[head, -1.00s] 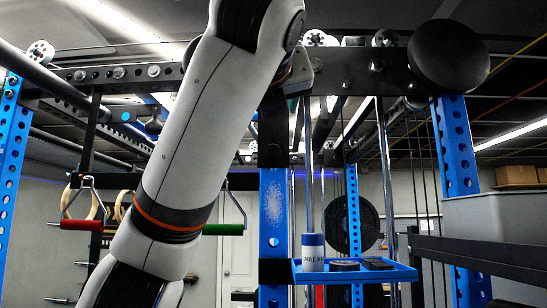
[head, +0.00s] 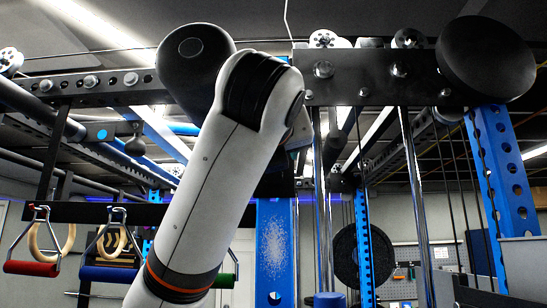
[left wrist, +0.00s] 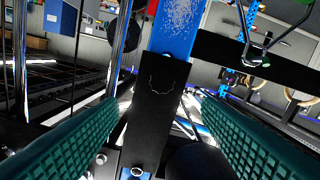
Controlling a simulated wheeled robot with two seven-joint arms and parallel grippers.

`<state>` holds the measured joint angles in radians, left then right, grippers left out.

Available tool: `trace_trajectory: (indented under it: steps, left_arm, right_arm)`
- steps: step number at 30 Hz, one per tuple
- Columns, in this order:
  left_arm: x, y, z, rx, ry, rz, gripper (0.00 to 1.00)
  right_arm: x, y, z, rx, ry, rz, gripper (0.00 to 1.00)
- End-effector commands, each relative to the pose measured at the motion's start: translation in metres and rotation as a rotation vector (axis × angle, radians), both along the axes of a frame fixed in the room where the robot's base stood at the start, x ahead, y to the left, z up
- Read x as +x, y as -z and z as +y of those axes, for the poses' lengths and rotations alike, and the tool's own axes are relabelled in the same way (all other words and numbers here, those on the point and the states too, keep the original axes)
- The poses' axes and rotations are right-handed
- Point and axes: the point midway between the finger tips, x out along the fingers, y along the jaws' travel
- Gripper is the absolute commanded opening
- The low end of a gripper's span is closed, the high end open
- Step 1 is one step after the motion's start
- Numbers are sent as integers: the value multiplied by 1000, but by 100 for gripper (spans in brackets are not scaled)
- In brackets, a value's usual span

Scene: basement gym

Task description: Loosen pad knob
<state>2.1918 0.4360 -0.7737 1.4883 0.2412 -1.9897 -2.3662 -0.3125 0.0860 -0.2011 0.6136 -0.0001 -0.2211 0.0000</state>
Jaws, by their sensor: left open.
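Two round black pads sit on the black crossbeam (head: 385,78): a right pad (head: 487,60) and a left pad (head: 192,60) partly covered by my left arm. Pale lobed knobs stand along the top, one at centre (head: 322,39) and one beside it (head: 408,38). I cannot tell which is the pad knob. In the left wrist view, my left gripper (left wrist: 154,95) is open and empty, its green ridged fingers either side of a black plate (left wrist: 160,115). A faint lobed outline shows on that plate. A dark rounded shape (left wrist: 200,162) lies below. My right gripper is not in view.
The speckled blue upright (head: 274,245) stands beside my arm, with steel guide rods (head: 416,200) to its right. Red (head: 30,268) and blue (head: 108,274) handles hang at left.

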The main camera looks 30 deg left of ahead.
Motion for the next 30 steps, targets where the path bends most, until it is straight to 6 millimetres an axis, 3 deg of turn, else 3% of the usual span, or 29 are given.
trace_trajectory:
  steps: [1,5,12,26,30]
  left_arm:
    - [11,-6,8,-3,-4,9,59]
    - [34,-4,22,-4,-5,8,59]
    - [66,-3,41,-3,-3,4,59]
    - [76,0,47,-1,-2,2,59]
    - [76,0,47,-1,-2,2,36]
  right_arm:
    - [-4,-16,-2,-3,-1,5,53]
    - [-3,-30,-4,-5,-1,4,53]
    - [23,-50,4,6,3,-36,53]
    - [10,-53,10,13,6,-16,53]
    - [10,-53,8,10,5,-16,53]
